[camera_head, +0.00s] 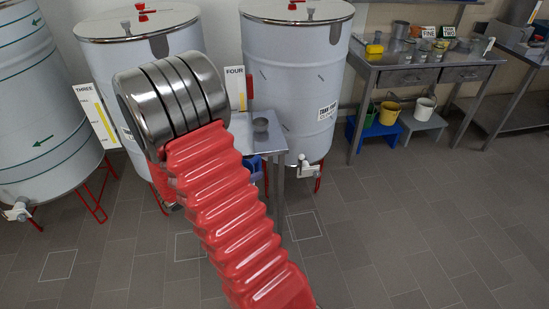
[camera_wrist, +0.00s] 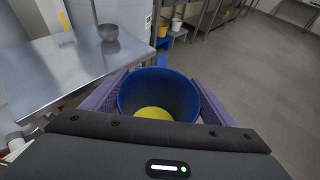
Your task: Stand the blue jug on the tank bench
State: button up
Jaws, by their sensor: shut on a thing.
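The blue jug (camera_wrist: 158,92) is in the wrist view, open side toward the camera, with something yellow at its bottom. My gripper (camera_wrist: 158,80) is shut on it, with a purple finger on each side. The steel tank bench (camera_wrist: 60,75) lies just left of the jug in the wrist view; the jug is beside its edge, not over its top. In the head view the bench (camera_head: 268,144) stands before the tanks, partly behind my red arm. My gripper is hidden there; a bit of blue shows below the bench top, and I cannot tell whether it is the jug.
A grey metal cup (camera_wrist: 108,32) stands toward the bench's far side; the rest of the visible top is clear. Large tanks (camera_head: 295,80) stand behind. A side table (camera_head: 420,65) with small wares is at right, with buckets (camera_head: 389,112) below. The right floor is open.

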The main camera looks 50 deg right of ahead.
jog(key=w+a+f+n+t+y, duration=0.1)
jog(key=w+a+f+n+t, duration=0.1)
jog(key=a, duration=0.9)
jog(key=w+a+f+n+t+y, duration=0.1)
jog(key=w+a+f+n+t, duration=0.2)
jog(key=a+f, duration=0.3)
jog(key=w+a+f+n+t+y, duration=0.1)
jog(key=w+a+f+n+t, duration=0.2)
jog(key=a, duration=1.2)
jog(key=shift+w+a+f+t, duration=0.4)
jog(key=shift+w+t, duration=0.2)
jog(key=shift+w, duration=0.1)
jog(key=shift+d, duration=0.1)
